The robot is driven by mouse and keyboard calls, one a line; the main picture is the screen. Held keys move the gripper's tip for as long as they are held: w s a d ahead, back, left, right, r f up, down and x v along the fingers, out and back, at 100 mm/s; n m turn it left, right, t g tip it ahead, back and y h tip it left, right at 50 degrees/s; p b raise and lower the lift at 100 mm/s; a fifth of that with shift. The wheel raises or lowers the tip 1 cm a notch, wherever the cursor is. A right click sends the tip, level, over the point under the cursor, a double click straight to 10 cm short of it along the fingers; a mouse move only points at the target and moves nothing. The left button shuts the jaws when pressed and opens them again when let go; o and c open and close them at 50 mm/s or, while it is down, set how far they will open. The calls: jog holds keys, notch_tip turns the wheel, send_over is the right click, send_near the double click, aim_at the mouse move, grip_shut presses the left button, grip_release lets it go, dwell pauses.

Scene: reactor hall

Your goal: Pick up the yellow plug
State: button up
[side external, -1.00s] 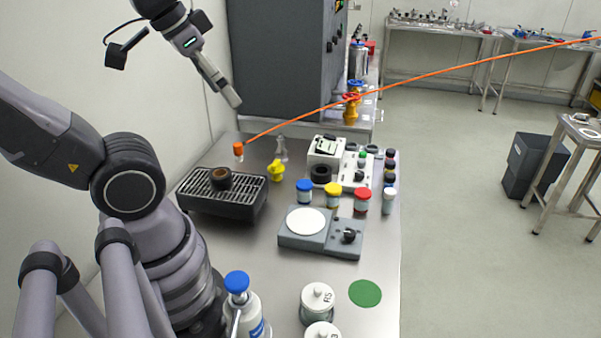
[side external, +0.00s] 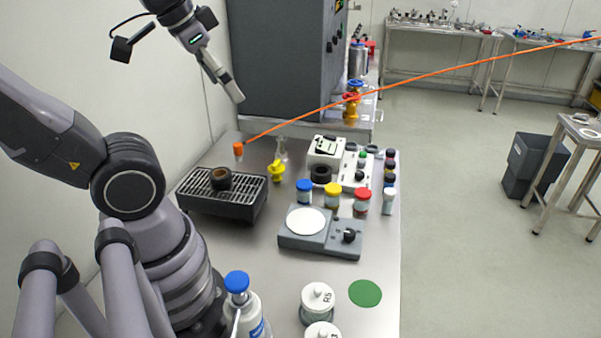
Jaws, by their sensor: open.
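The yellow plug (side external: 277,171) stands on the steel bench, to the right of the black grill-topped box and in front of a small clear glass flask. My gripper (side external: 237,95) is up in the air at the top left, above the back end of the bench and well apart from the plug. It holds nothing that I can see. Its fingers show nearly edge-on, pointing down and to the right.
An orange-capped vial (side external: 239,151) with an orange line running from it stands behind the grill box (side external: 222,202). Blue-, yellow- and red-lidded jars (side external: 304,192) and a grey stirrer plate (side external: 320,232) stand in front of the plug. A white instrument (side external: 325,152) is to the right.

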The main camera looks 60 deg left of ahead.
jog(key=w+a+f+m+g+y, duration=0.2)
jog(key=w+a+f+g, duration=0.15)
jog(key=w, duration=0.45)
jog(key=w+a+f+m+g+y, duration=0.2)
jog(key=w+a+f, duration=0.25)
jog(key=w, duration=0.35)
jog(key=w+a+f+m+g+y, duration=0.2)
jog(key=w+a+f+g, duration=0.15)
jog(key=w, duration=0.45)
jog(key=m+g+y, duration=0.3)
jog(key=m+y, duration=0.2)
jog(key=m, duration=0.1)
send_near(278, 168)
jog(key=shift+y, duration=0.4)
jog(key=x, duration=0.5)
jog(key=shift+a+f, duration=0.2)
jog(key=shift+f, duration=0.3)
jog(key=x, duration=0.5)
jog(key=shift+s+a+f, duration=0.25)
jog(key=c, duration=1.3)
jog(key=shift+o, duration=0.2)
jog(key=shift+r, duration=0.15)
